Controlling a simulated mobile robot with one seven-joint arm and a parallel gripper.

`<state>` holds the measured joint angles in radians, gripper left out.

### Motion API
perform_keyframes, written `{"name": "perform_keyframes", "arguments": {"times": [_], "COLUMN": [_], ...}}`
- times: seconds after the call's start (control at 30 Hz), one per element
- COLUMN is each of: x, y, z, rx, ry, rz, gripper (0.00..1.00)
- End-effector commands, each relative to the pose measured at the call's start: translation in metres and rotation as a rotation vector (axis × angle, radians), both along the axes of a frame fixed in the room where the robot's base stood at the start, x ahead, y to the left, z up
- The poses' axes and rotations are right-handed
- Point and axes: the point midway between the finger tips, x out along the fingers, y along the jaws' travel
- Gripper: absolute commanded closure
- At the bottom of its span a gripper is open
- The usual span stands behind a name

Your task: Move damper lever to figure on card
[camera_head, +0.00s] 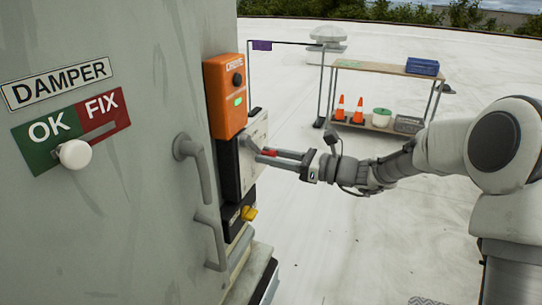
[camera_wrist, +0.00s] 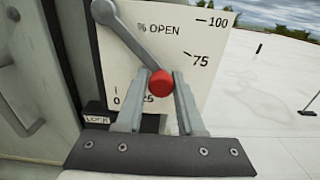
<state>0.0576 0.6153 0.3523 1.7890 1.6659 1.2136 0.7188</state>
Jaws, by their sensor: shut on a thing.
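The damper lever (camera_wrist: 132,40) is a grey arm running from a pivot at upper left down right to a red knob (camera_wrist: 160,83) in the wrist view. My gripper (camera_wrist: 160,88) is shut on this knob, one finger on each side. The lever lies over a white "% OPEN" dial plate (camera_wrist: 178,50) marked 0, 25, 75 and 100. The lever points down right between 25 and 75; any mark behind the knob and fingers is hidden. In the head view the red knob (camera_head: 268,152) sits between the fingers beside the plate. I cannot make out a card with a figure.
A grey cabinet (camera_head: 120,210) with handles (camera_head: 193,160) fills the left. It bears a DAMPER label (camera_head: 57,83) and an OK/FIX sign with a white knob (camera_head: 75,153). An orange box (camera_head: 225,97) is above the dial. A bench (camera_head: 385,68) stands behind; open roof lies between.

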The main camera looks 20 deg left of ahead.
Motion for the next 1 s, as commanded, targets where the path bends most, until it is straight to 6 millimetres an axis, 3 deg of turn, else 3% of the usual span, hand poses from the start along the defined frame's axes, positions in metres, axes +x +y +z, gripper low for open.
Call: {"name": "perform_keyframes", "arguments": {"times": [0.2,0.53,0.97,1.0], "x": [-0.005,-0.024,-0.029,-0.029], "y": [0.000,0.001,0.002,0.002], "z": [0.002,-0.013,-0.018,-0.018], "rx": [0.014,0.031,0.036,0.036], "ry": [0.101,0.350,0.392,0.392], "rz": [-0.005,-0.005,-0.002,-0.002], "gripper": [1.00,1.00,1.00,0.61]}}
